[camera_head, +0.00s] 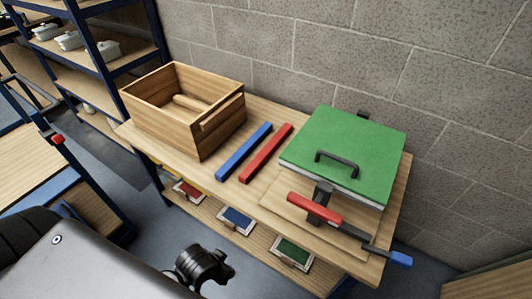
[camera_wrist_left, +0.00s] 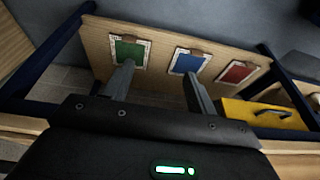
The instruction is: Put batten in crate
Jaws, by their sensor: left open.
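A blue batten (camera_head: 244,152) and a red batten (camera_head: 267,153) lie side by side, apart, on the wooden bench (camera_head: 190,168). The open wooden crate (camera_head: 165,122) stands left of them at the bench's back left. A light wooden piece (camera_head: 191,103) shows inside it, and a wooden strip (camera_head: 221,112) lies along its right wall. My left gripper (camera_wrist_left: 155,74) is open, with nothing between its fingers. In its wrist view it faces the lower shelf with the panels. In the head view a black part of my arm shows in front of the bench, fingers not clear. My right gripper is out of view.
A green lidded box (camera_head: 343,140) with a black handle sits on the bench's right. A clamp with red and blue ends (camera_head: 315,208) lies before it. The lower shelf holds red, blue and green framed panels (camera_head: 237,219). A yellow case (camera_wrist_left: 262,114) is beside them.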

